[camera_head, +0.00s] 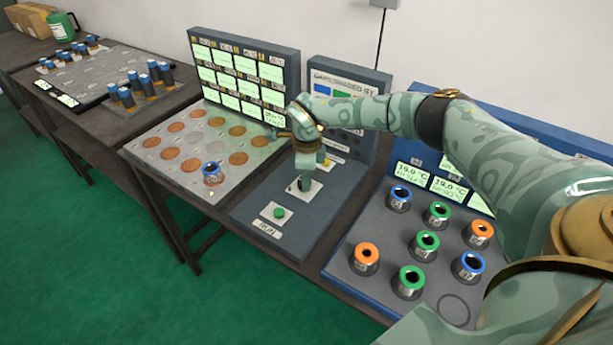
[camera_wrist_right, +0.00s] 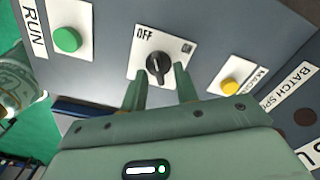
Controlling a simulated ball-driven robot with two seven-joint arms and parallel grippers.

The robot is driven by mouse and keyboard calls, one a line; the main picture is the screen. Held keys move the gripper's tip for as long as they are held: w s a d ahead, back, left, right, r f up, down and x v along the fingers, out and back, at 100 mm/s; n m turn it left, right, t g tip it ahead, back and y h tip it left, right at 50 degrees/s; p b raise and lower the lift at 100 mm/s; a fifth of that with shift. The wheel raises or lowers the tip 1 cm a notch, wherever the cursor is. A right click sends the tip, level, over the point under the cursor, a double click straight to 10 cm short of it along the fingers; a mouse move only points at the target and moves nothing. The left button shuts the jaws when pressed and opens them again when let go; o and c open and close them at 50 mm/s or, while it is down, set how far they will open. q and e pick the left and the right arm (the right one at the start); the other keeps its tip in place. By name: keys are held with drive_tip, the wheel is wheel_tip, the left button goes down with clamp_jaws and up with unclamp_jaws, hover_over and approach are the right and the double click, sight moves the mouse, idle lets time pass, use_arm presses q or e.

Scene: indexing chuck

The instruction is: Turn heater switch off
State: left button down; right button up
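In the head view my right gripper (camera_head: 303,180) points down over the switch plate (camera_head: 312,190) and hides much of the knob. My left gripper is not in view.
A green RUN button (camera_head: 279,213) sits nearer the front of the grey panel, and a yellow button (camera_wrist_right: 230,87) sits on the knob's other side. A board of copper discs (camera_head: 190,165) stands left. A blue station with ringed cylinders (camera_head: 411,280) stands right.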

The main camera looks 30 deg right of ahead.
drive_tip(key=shift+r, duration=0.1)
wheel_tip(320, 180, up, 16)
drive_tip(key=p, duration=0.2)
drive_tip(key=shift+p, duration=0.35)
idle(0.3)
